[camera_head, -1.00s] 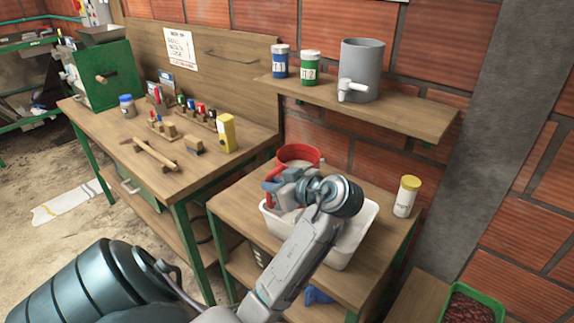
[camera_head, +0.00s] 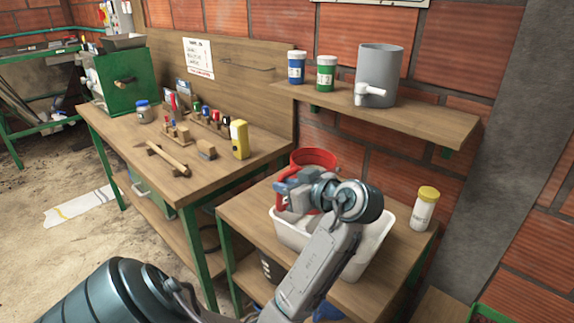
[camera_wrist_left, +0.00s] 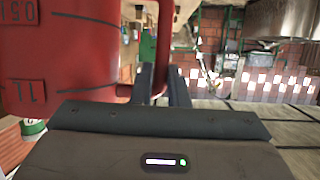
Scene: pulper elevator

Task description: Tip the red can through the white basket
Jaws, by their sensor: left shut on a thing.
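The red can (camera_head: 316,157) shows above the white basket (camera_head: 286,237) on the small wooden table. Its open rim faces up and its lower part is hidden behind my left gripper (camera_head: 284,190). In the left wrist view the can (camera_wrist_left: 65,45) fills the upper left, with dark volume marks, and its handle (camera_wrist_left: 163,45) runs between my fingers (camera_wrist_left: 162,82). My left gripper is shut on that handle. The white basket is a tub-like container, partly covered by my arm, so I cannot see all of its inside. My right gripper is not in view.
A white bottle with a yellow lid (camera_head: 425,208) stands right of the basket. A shelf (camera_head: 400,110) above holds a blue jar (camera_head: 296,68), a green jar (camera_head: 326,74) and a grey tank (camera_head: 379,75).

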